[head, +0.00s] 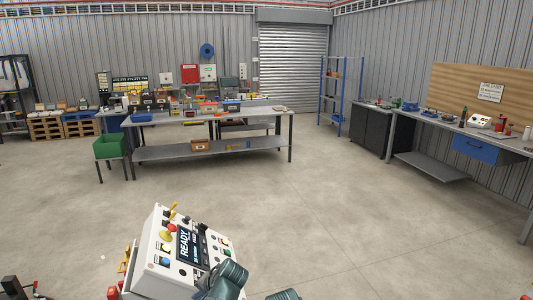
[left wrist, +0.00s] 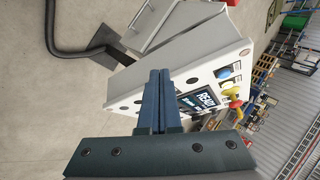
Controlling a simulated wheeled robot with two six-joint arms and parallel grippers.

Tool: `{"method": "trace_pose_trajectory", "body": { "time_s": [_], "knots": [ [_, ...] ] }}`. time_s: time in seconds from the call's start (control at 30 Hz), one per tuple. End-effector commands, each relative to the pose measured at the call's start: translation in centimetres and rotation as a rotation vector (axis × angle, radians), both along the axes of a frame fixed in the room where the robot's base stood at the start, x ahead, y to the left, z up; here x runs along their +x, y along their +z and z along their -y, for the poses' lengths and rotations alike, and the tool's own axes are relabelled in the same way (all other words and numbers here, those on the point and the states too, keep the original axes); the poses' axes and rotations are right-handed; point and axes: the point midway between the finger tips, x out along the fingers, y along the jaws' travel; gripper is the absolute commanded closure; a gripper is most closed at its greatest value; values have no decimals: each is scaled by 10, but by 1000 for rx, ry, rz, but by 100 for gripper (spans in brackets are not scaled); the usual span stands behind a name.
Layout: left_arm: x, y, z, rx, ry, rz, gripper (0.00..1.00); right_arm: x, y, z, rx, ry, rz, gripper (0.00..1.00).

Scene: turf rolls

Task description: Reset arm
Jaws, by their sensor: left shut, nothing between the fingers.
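My left gripper (left wrist: 159,76) shows in the left wrist view with its two dark blue fingers pressed together and nothing between them. Its fingertips overlap the white control box (left wrist: 214,57); I cannot tell whether they touch it. The box also shows at the bottom of the head view (head: 157,236), tilted, with a dark screen reading READY (head: 184,248), a yellow knob, a red button and several smaller buttons. Teal-grey arm parts of mine cover its lower right corner in the head view. My right gripper is not in view.
A grey workbench (head: 210,152) with boxes and tools stands ahead, a green bin (head: 108,147) at its left. A blue-framed shelf (head: 340,92) and a side bench (head: 427,165) stand at the right. The concrete floor between is clear. A black bent bar (left wrist: 75,49) lies beyond the box.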

Motion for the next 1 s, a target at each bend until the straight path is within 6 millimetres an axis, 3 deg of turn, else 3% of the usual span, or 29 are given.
{"method": "trace_pose_trajectory", "body": {
  "time_s": [0.3, 0.73, 1.0],
  "knots": [
    [-57, -35, 5, -318, 190, -82, 100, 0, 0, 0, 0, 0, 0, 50],
    [-113, -50, 34, -678, 383, -183, 100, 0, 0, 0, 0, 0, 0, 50],
    [-128, -50, 79, -608, 274, -254, 100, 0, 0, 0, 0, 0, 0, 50]
  ]
}}
